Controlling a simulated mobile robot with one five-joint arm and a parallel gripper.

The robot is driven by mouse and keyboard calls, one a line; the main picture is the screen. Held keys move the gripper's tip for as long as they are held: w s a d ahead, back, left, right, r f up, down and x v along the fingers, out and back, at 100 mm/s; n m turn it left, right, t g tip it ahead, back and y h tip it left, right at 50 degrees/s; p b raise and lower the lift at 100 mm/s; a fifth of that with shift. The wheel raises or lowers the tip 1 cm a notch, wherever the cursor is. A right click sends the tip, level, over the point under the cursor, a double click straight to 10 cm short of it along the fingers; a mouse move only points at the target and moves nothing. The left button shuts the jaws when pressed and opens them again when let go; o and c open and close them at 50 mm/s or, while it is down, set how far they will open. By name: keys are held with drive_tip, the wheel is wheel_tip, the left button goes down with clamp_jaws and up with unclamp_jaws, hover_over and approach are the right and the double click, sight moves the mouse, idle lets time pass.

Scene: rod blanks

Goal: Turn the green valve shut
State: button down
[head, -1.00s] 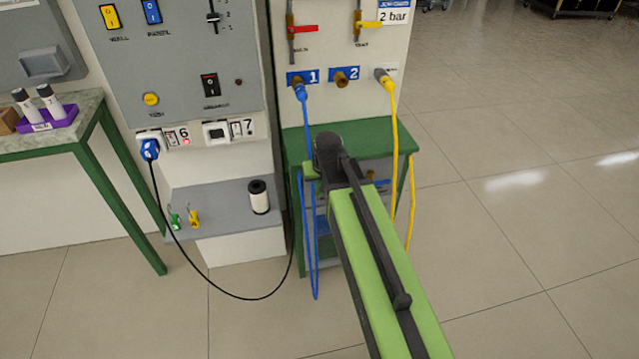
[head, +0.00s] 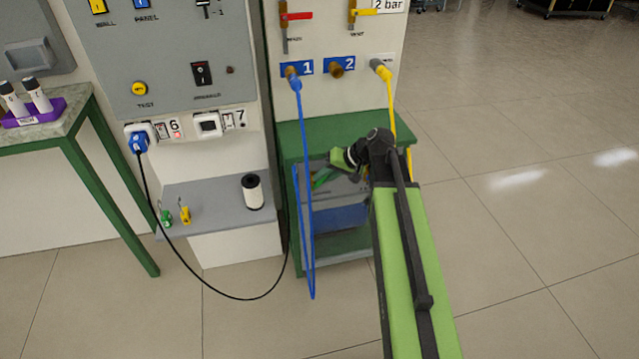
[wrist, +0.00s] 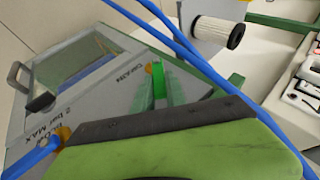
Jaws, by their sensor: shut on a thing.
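The green valve (wrist: 159,80) has a bright green lever beside a brass fitting on a grey chamber (wrist: 105,100) in the wrist view. In the head view the chamber sits on the shelf under the green bench top, and a bit of green shows at the jaws. My gripper (wrist: 172,88) reaches in from the right in the head view (head: 326,175). Its green fingers are at the lever and shut on it. The lever's exact angle is partly hidden by the fingers.
A blue hose (head: 298,110) hangs in front of the bench (head: 345,130), just left of my gripper, and crosses the wrist view. A yellow hose (head: 390,105) hangs behind my arm.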

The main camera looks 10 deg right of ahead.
drive_tip(key=f+y+b, duration=0.1)
drive_tip(key=y+b, duration=0.1)
drive_tip(key=b, duration=0.2)
drive_tip(key=d+f+m+y+b, duration=0.1)
drive_tip(key=y+b, duration=0.1)
drive_tip(key=b, duration=0.2)
drive_tip(key=f+t+y+b, duration=0.1)
drive_tip(key=y+b, duration=0.1)
drive_tip(key=b, duration=0.2)
drive_tip(key=shift+d+m+y, duration=0.3)
drive_tip(key=shift+m, duration=0.1)
drive_tip(key=shift+y+b, duration=0.3)
drive_tip(key=shift+b, duration=0.45)
drive_tip(key=shift+r+b, duration=0.1)
drive_tip(key=shift+b, duration=0.2)
drive_tip(key=c, duration=1.4)
unclamp_jaws()
drive_tip(key=shift+d, duration=0.1)
drive_tip(key=shift+o, duration=0.2)
